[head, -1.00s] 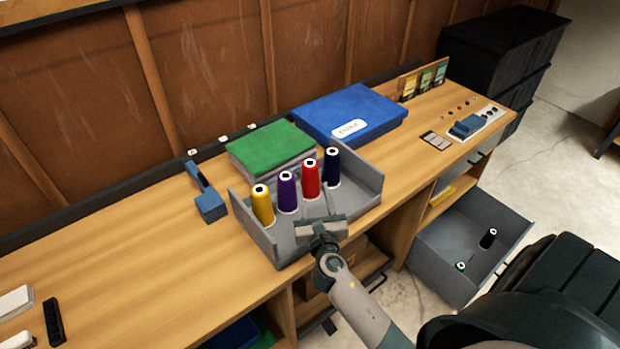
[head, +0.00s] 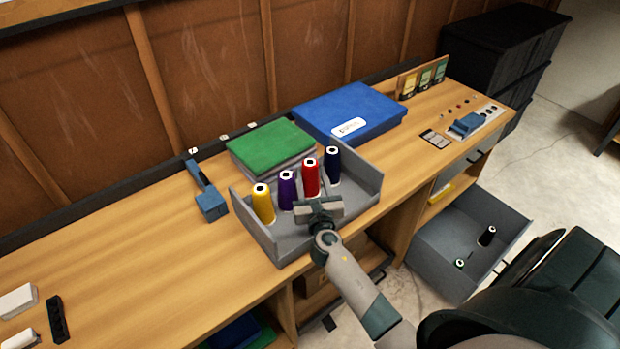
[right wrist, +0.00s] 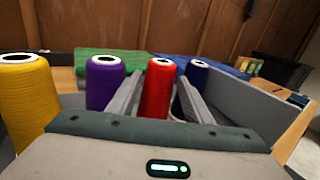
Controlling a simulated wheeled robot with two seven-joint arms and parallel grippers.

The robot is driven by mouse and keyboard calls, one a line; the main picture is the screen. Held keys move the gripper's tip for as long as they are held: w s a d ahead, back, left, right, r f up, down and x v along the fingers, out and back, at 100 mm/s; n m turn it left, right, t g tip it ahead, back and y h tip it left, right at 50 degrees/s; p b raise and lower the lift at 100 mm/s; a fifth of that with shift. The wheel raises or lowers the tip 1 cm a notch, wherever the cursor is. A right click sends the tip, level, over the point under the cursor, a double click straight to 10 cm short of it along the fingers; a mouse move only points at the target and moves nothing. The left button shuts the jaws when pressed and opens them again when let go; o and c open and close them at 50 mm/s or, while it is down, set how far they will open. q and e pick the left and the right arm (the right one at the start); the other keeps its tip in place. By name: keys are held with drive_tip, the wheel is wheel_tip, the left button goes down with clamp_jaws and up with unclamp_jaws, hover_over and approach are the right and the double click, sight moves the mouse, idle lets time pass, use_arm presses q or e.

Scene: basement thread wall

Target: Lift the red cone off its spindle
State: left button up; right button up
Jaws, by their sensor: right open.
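The red cone (head: 311,178) stands upright in a grey tray (head: 365,193) on the workbench, between a purple cone (head: 287,192) and a dark blue cone (head: 333,167). A yellow cone (head: 263,204) stands at the left end of the row. My right gripper (head: 318,203) is in front of the red cone, low over the tray. In the right wrist view its two fingers are apart, with the red cone (right wrist: 157,90) seen between them. Whether they reach around it is unclear. The spindle under the cone is hidden. My left gripper is not in view.
Behind the tray lie green folded cloth (head: 270,142) and a blue box (head: 350,112). A blue tool (head: 208,200) lies left of the tray. The bench's left part is mostly clear.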

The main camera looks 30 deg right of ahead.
drive_tip(key=shift+x, duration=0.8)
drive_tip(key=shift+c, duration=0.4)
drive_tip(key=c, duration=0.8)
wheel_tip(320, 180, up, 9)
drive_tip(key=p, duration=0.2)
drive_tip(key=shift+f+p, duration=0.2)
drive_tip(key=shift+p, duration=0.15)
drive_tip(key=shift+r, duration=0.75)
